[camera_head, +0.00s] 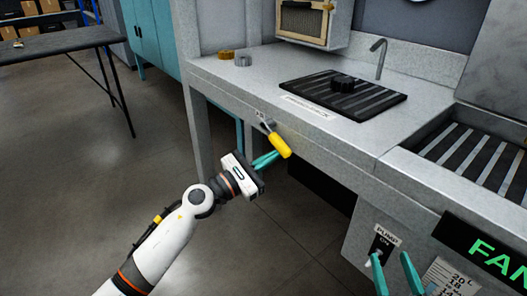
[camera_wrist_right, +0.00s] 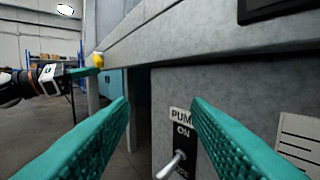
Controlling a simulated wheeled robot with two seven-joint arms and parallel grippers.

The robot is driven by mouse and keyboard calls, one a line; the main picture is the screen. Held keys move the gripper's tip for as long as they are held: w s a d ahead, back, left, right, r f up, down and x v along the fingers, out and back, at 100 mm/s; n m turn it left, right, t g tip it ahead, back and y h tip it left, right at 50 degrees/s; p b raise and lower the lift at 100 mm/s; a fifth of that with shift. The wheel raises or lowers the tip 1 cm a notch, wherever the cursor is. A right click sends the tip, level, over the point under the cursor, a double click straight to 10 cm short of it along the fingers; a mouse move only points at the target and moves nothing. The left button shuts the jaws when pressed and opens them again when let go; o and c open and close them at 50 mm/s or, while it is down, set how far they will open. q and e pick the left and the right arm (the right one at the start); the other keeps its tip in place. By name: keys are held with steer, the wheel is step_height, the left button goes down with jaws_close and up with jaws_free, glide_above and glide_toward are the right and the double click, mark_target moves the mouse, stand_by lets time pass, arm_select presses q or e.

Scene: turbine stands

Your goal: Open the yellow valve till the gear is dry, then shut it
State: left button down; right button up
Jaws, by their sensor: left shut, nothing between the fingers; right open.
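The yellow valve handle (camera_head: 279,146) sticks out from the front edge of the grey bench, angled down to the right. It also shows small in the right wrist view (camera_wrist_right: 98,59). My left gripper (camera_head: 275,155) is shut and empty, its teal tips right beside the handle; I cannot tell whether they touch it.
The PUMP panel (camera_head: 384,240) is on the bench's lower front, beside a green-lettered black sign (camera_head: 490,255). A brass ring (camera_head: 227,55) and a grey ring (camera_head: 243,60) lie at the back left of the bench.

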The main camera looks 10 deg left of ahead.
mark_target(280, 150)
arm_select(q)
steer(key=shift+s+d+r+n+t+p, duration=0.2)
steer(key=shift+d+r+n+t+p, duration=0.1)
steer(key=shift+r+n+p, duration=0.35)
steer(key=shift+s+d+r+n+y+p, duration=0.15)
steer(key=shift+n+y+p, duration=0.15)
steer(key=shift+n+p, duration=0.45)
steer(key=shift+s+d+r+n+t+y+p, duration=0.15)
steer(key=shift+r+n+t+p, duration=0.1)
steer(key=shift+n+p, duration=0.35)
steer(key=shift+d+r+n+t+y+p, duration=0.1)
steer(key=shift+r+n+t+y+p, duration=0.1)
steer(key=shift+n+p, duration=0.35)
arm_select(e)
steer(key=s+d+f+g+h, duration=0.2)
steer(key=s+d+f+g, duration=0.1)
steer(key=s+f+g, duration=0.4)
steer(key=s+d+f+g+h, duration=0.2)
steer(key=s+d+f+g, duration=0.1)
steer(key=s+f+g, duration=0.5)
steer(key=shift+d+m, duration=0.25)
steer(key=shift+m, duration=0.15)
